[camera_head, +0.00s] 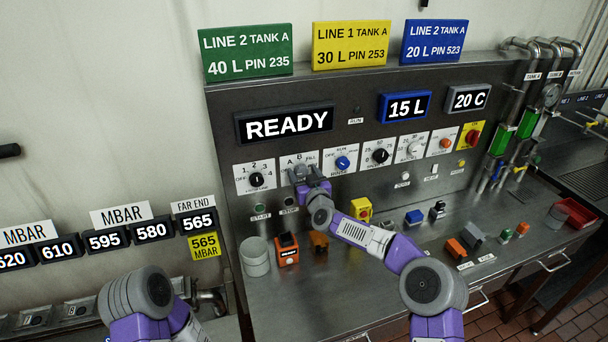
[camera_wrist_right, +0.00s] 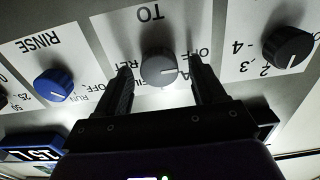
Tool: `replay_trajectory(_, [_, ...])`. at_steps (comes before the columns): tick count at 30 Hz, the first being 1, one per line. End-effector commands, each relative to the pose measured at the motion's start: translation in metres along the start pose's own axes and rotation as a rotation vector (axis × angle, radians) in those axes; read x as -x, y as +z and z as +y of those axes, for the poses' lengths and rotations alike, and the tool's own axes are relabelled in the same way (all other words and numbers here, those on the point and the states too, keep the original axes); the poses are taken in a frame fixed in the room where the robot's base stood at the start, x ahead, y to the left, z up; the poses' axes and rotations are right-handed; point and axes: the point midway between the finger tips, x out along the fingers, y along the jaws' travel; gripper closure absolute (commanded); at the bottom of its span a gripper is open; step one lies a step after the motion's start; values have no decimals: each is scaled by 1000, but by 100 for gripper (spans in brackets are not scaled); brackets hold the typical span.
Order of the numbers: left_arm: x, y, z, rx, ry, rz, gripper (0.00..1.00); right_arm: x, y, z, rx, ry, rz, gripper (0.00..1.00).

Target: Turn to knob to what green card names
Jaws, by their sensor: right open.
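The green card (camera_head: 246,53) stands on top of the panel at left and reads "LINE 2 TANK A, 40 L PIN 235". My right gripper (camera_head: 301,174) is at the second dial plate from the left, largely covering that dial in the head view. In the right wrist view, a grey knob (camera_wrist_right: 158,68) sits between its two open fingers (camera_wrist_right: 160,82), one on each side; I cannot tell if they touch it. A black knob (camera_head: 256,180) marked 1 to 4 is left of it. It also shows in the right wrist view (camera_wrist_right: 286,46). My left gripper is out of view.
A yellow card (camera_head: 351,44) and a blue card (camera_head: 434,41) stand beside the green one. Displays read READY (camera_head: 288,124), 15 L (camera_head: 406,107) and 20 C (camera_head: 468,98). A blue RINSE knob (camera_head: 342,163) is close on the right. Small blocks and a grey cup (camera_head: 255,258) stand below.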

Motion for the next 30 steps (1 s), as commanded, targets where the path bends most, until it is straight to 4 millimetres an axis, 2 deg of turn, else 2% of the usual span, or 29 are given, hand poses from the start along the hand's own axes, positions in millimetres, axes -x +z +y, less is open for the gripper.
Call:
replay_trajectory(6, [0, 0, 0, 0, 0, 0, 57, 0, 0, 0, 0, 0, 0, 31])
replay_trajectory(17, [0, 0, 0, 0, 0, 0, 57, 0, 0, 0, 0, 0, 0, 86])
replay_trajectory(23, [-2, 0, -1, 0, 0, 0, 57, 0, 1, 0, -13, 0, 0, 87])
replay_trajectory(30, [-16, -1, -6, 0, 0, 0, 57, 0, 2, 1, -105, 1, 3, 87])
